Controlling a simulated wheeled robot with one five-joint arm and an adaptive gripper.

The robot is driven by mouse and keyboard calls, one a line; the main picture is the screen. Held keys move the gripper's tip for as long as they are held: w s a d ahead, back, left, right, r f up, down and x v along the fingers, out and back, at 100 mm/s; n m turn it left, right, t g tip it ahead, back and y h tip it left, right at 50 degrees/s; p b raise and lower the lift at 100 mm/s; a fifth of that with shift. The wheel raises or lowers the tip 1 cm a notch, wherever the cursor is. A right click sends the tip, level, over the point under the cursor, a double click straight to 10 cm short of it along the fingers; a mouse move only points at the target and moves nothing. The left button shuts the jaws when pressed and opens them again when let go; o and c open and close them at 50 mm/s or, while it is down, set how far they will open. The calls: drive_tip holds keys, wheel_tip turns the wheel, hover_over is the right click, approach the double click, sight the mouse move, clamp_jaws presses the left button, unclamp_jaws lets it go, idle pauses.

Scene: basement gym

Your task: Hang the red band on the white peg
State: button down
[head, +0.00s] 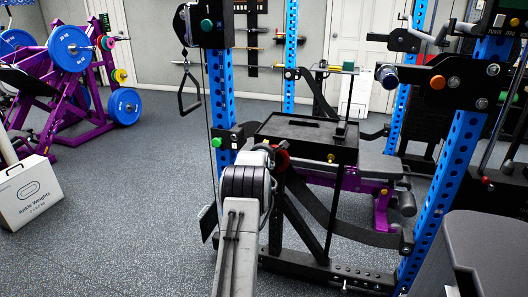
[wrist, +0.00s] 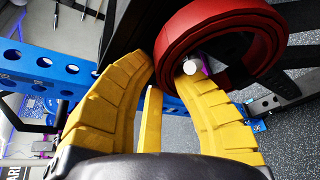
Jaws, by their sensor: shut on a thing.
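The red band (wrist: 235,22) is a thick rolled loop at the upper right of the wrist view. My gripper (wrist: 164,66) has its yellow fingertips closed on the band's lower left side. The round end of the white peg (wrist: 190,67) shows at the lower left inside the loop's outline, close to my right fingertip. I cannot tell how far the peg passes through the loop or whether they touch. In the head view a small part of the red band (head: 282,158) shows beyond my arm's end. My fingers and the peg are hidden there.
Blue rack uprights (head: 219,100) stand around the work spot, with a black tray (head: 305,132) just right of my arm's end. A hanging handle (head: 188,88) is at upper left. A white box (head: 28,192) sits left; open floor lies between.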

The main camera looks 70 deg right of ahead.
drive_tip(key=c, duration=1.1)
unclamp_jaws()
drive_tip(key=shift+v, duration=6.05)
drive_tip(key=shift+r, duration=0.15)
